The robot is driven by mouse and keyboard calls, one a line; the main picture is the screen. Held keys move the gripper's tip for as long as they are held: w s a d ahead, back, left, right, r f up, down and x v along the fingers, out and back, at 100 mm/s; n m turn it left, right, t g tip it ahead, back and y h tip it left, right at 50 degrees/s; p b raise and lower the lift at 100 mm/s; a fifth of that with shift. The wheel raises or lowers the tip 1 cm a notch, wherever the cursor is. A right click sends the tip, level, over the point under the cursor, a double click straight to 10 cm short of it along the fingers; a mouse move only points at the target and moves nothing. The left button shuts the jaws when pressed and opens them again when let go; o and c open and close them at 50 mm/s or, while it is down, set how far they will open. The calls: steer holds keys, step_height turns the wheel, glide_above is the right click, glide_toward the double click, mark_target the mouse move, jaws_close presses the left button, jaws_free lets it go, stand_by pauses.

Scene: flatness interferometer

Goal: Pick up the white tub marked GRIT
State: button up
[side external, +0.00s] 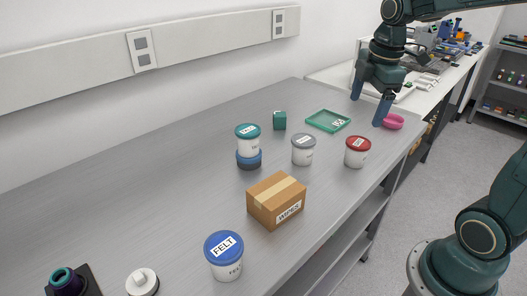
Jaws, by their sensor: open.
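Several white tubs with coloured lids stand on the grey bench. One has a grey lid (303,151), one a red lid (356,153), and one a teal lid (248,138). The teal-lidded tub sits on top of a dark blue round thing (249,161). Their labels are too small to read, so I cannot tell which is marked GRIT. The blue-lidded tub (224,257) in front reads FELT. My gripper (366,111) is open and empty, fingers pointing down, above the far end of the bench, beyond the red-lidded tub and apart from all the tubs.
A cardboard box marked WIPES (276,201) stands before the grey-lidded tub. A green tray (318,118), a teal box (279,120) and a pink bowl (393,122) are at the far end. A white knobbed thing (142,283) is at the front. The bench's left side is clear.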

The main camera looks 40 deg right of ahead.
mark_target(358, 142)
steer(key=w+d+f+n+g, duration=0.1)
steer(key=w+d+f+n, duration=0.2)
steer(key=d, duration=0.5)
steer(key=f+n, duration=0.1)
steer(key=n, duration=0.1)
steer(key=shift+w+d+f+n+g+y, duration=0.25)
steer(key=shift+w+f+n+g+y, duration=0.05)
steer(key=shift+w+f, duration=0.1)
steer(key=shift+s+f, duration=0.1)
steer(key=shift+f, duration=4.2)
steer(key=shift+s+a+f, duration=0.1)
steer(key=shift+f, duration=1.2)
steer(key=shift+a+f, duration=0.1)
steer(key=shift+f, duration=1.2)
steer(key=c, duration=1.1)
